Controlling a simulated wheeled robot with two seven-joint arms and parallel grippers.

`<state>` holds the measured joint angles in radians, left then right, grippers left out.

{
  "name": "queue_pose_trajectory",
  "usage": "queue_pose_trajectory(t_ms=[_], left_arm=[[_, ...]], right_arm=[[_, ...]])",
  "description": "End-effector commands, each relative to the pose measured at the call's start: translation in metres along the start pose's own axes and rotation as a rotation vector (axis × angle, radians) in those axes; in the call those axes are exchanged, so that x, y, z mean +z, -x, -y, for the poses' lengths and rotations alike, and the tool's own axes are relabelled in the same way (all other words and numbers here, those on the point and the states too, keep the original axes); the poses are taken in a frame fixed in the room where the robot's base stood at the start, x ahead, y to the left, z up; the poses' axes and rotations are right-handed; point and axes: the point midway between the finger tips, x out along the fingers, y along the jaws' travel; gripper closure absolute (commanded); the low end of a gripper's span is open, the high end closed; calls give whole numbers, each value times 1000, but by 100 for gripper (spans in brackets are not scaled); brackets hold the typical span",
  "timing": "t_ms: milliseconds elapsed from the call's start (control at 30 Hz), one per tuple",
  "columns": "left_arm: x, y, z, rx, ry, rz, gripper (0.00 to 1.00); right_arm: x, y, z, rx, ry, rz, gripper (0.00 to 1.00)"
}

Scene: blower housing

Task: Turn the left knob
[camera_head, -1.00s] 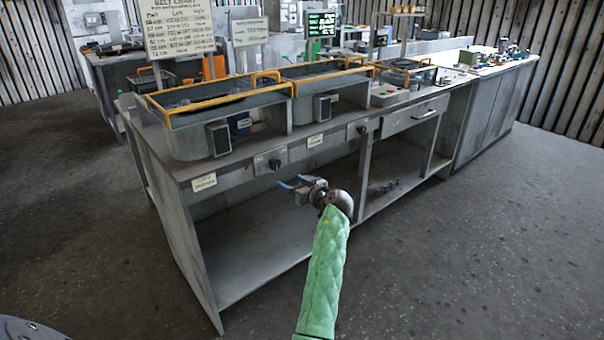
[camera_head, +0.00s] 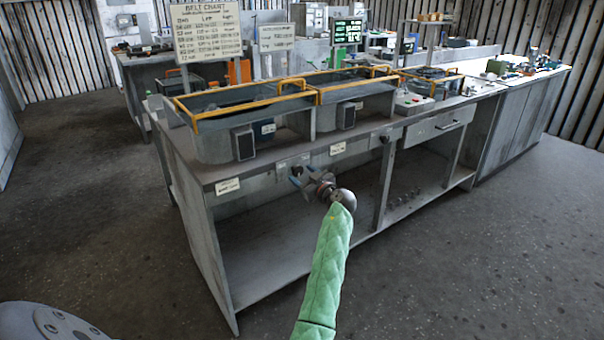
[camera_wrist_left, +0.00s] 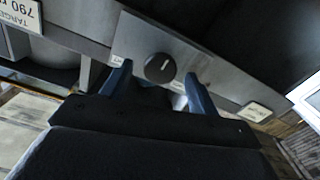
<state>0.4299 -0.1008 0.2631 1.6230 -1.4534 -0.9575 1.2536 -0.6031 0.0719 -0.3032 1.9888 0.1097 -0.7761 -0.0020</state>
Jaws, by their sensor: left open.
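The left knob is a round dark dial with a white mark, on the grey front panel of the bench. In the left wrist view the left knob (camera_wrist_left: 160,68) lies between my two blue fingertips, slightly beyond them; I cannot tell whether they touch it. In the head view the left knob (camera_head: 297,171) is partly hidden by my left gripper (camera_head: 299,181). This gripper is open and empty, in front of the panel, at the end of my green-sleeved arm. The right knob (camera_head: 386,138) is further right on the same panel. My right gripper is not in view.
The bench (camera_head: 225,205) has an open lower shelf and a drawer (camera_head: 437,125) to the right. The floor in front is clear.

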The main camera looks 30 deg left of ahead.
Motion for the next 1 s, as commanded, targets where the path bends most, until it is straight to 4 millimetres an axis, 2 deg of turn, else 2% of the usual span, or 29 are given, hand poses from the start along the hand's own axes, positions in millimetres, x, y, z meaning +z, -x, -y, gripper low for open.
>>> queue_pose_trajectory(t_ms=[133,400,433,600,667,1000], left_arm=[[0,-9,0,-1,-1,0,40],[0,-11,0,-1,0,0,40],[0,-10,0,-1,0,0,42],[0,-10,0,-1,0,0,75],[0,-10,0,-1,0,0,84],[1,-10,1,-1,-52,0,84]], right_arm=[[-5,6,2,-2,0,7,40],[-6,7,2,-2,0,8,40],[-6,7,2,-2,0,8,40],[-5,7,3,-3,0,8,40],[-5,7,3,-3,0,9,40],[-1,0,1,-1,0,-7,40]])
